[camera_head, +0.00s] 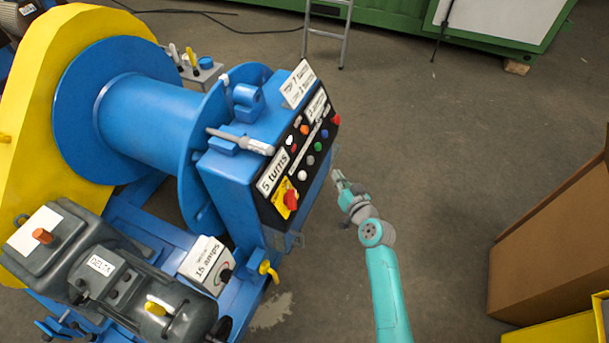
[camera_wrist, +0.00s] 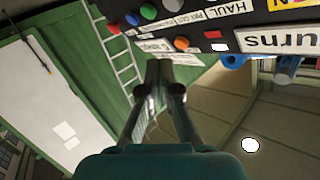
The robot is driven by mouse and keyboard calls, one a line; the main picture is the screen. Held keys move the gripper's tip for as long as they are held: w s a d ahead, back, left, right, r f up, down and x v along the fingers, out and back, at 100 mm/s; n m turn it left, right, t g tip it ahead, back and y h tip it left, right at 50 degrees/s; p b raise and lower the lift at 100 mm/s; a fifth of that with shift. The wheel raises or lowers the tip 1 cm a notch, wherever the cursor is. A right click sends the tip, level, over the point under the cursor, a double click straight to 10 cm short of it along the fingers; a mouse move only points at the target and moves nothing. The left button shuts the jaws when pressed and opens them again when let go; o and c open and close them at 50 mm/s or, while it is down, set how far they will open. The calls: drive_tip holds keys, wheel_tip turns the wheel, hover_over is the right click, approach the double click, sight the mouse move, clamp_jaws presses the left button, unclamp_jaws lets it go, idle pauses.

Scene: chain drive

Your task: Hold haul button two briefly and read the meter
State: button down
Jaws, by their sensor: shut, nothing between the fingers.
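A black control panel (camera_head: 300,150) slopes on the right side of the blue winch housing. Its row of round buttons has a red (camera_head: 335,119), a blue (camera_head: 324,134), a green (camera_head: 317,146), a grey (camera_head: 310,160) and a white one (camera_head: 302,175). In the wrist view the panel is upside down at the top, with a HAUL label (camera_wrist: 215,12) beside the row. Which button is number two cannot be read. My gripper (camera_head: 338,177) is shut and empty, just right of the panel and apart from it. The meter (camera_head: 222,272) is low on the winch, labelled 15 amps; its needle is too small to read.
A red rotary switch (camera_head: 291,199) on a yellow plate sticks out at the panel's lower end. A grey motor (camera_head: 130,275) stands at lower left. A brown box (camera_head: 555,240) stands at right. The floor between panel and box is clear apart from my arm.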

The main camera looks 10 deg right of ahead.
sight(302, 175)
drive_tip(key=w+a+f, duration=0.4)
drive_tip(key=a, duration=0.2)
drive_tip(key=shift+w+a, duration=0.2)
drive_tip(key=shift+w, duration=0.1)
drive_tip(key=shift+w+a, duration=0.1)
drive_tip(key=shift+a, duration=0.05)
idle(1.5)
drive_tip(key=shift+w+a+f, duration=0.1)
drive_tip(key=shift+w+a, duration=0.05)
drive_tip(key=shift+w+a+f, duration=0.25)
drive_tip(key=shift+a, duration=0.1)
idle(1.1)
idle(3.3)
drive_tip(key=shift+s+d+r, duration=0.4)
drive_tip(key=shift+s+d, duration=0.1)
drive_tip(key=shift+d, duration=0.15)
